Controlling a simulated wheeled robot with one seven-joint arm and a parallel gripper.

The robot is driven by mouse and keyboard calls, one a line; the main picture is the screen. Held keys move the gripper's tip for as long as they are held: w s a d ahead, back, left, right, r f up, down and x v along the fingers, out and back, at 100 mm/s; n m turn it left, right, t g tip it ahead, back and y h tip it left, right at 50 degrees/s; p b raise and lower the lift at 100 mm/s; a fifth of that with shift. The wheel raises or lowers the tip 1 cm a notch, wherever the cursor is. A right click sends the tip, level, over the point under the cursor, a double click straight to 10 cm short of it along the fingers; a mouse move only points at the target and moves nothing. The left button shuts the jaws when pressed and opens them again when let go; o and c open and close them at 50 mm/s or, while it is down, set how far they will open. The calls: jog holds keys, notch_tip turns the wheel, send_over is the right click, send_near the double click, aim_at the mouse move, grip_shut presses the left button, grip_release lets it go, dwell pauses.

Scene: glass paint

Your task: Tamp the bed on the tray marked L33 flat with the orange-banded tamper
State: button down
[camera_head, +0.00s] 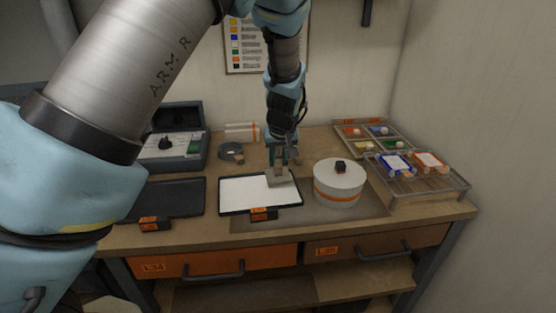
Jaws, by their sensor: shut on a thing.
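A dark-rimmed tray (300,204) at the front middle of the bench holds a flat-looking white bed (240,192). An orange tag is on its front edge, too small to read. My gripper (284,165) points down over the right back part of this tray. It is shut on a pale grey, flat-based tool (281,180), apparently the tamper. The tool's base is at or just above the bed; I cannot tell if it touches. Its upper part is hidden by the fingers, and I cannot make out its band.
A round white lidded pot (338,186) with an orange band stands close right of the tray. A dark tray (172,198) lies left. Behind are an open case (165,148) and a dark ring-shaped item (231,151). A wire rack (425,185) stands right.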

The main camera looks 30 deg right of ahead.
jog(key=shift+r+p, duration=1.4)
jog(key=shift+r, duration=0.6)
